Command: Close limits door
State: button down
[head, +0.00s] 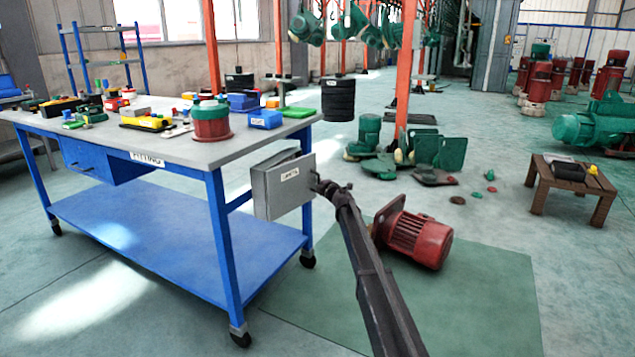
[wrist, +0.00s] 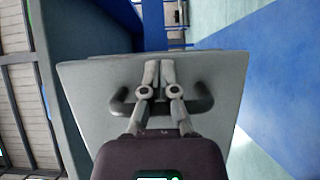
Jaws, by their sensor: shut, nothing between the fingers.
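The limits door (head: 284,187) is a flat grey panel with a white label, on a small grey box (head: 272,161) at the right end of the blue table. The door looks partly open, standing out from the box; the exact gap is hard to tell. My gripper (head: 317,181) is at the door's right side, by its dark handle. In the wrist view, the grey door panel (wrist: 85,85) fills the middle, and the dark handle (wrist: 203,103) runs crosswise behind my fingers. My gripper (wrist: 160,72) is shut and empty, its fingertips over the panel; whether they touch it is unclear.
The blue fitting table (head: 250,147) carries several parts and bins on top. A red motor (head: 418,238) lies on a green mat (head: 480,300) right of my arm. Green parts (head: 425,150) and a wooden stool (head: 570,180) stand farther back.

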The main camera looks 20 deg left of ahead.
jog(key=w+d, duration=0.2)
jog(key=d, duration=1)
jog(key=shift+w, duration=0.2)
jog(key=shift+d+r, duration=0.1)
jog(key=shift+r, duration=0.05)
